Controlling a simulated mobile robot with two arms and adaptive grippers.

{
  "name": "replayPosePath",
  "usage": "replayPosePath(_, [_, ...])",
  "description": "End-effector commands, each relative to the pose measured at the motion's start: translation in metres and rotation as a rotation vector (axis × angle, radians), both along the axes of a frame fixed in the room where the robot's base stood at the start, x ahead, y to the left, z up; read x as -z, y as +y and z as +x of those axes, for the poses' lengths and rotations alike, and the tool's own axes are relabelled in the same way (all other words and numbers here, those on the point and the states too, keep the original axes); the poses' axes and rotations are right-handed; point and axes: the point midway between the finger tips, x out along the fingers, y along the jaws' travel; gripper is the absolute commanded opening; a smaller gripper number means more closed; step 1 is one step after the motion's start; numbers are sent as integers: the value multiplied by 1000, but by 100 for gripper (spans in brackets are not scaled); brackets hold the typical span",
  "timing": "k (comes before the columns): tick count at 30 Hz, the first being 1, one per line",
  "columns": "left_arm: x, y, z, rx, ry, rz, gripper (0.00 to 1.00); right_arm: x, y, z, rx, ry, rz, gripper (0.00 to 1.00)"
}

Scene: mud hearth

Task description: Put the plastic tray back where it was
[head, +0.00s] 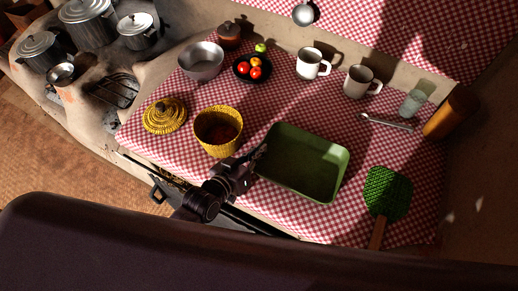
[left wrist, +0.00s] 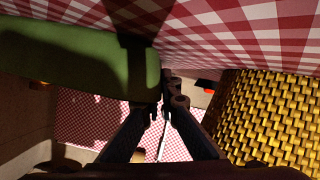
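The green plastic tray (head: 290,190) lies on the checked tablecloth in front of the yellow woven basket's right side. It looks empty. My left gripper (head: 259,157) is at the tray's left edge, between the tray and the basket. In the left wrist view my left gripper's fingers (left wrist: 165,105) come close together at the end of the tray's green wall (left wrist: 80,65). They look shut on that wall, one tip partly hidden by it. My right gripper is not in view.
The yellow woven basket (head: 205,138) stands close to the left gripper; it also fills the right of the left wrist view (left wrist: 270,120). A woven lid (head: 164,115), a green fly swatter-like fan (head: 387,195), mugs (head: 310,66) and a spoon (head: 386,122) surround the tray.

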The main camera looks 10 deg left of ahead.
Motion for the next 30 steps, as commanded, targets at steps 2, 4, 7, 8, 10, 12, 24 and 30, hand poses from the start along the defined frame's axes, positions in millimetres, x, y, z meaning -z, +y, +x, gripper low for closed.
replayPosePath(2, [-2,0,1,0,-2,-2,0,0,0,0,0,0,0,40])
replayPosePath(4, [-2,0,0,0,-2,-2,0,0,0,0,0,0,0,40])
replayPosePath(7, [0,0,0,0,-2,-2,0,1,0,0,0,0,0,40])
replayPosePath(8, [1,0,0,0,-2,-2,0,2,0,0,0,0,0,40])
replayPosePath(10, [2,0,0,1,0,0,6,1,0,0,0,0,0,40])
replayPosePath(12, [2,0,0,1,0,0,13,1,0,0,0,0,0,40])
replayPosePath(24, [-1,0,0,0,-1,0,22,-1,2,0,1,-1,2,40])
replayPosePath(30, [-8,10,-22,1,1,1,22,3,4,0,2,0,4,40])
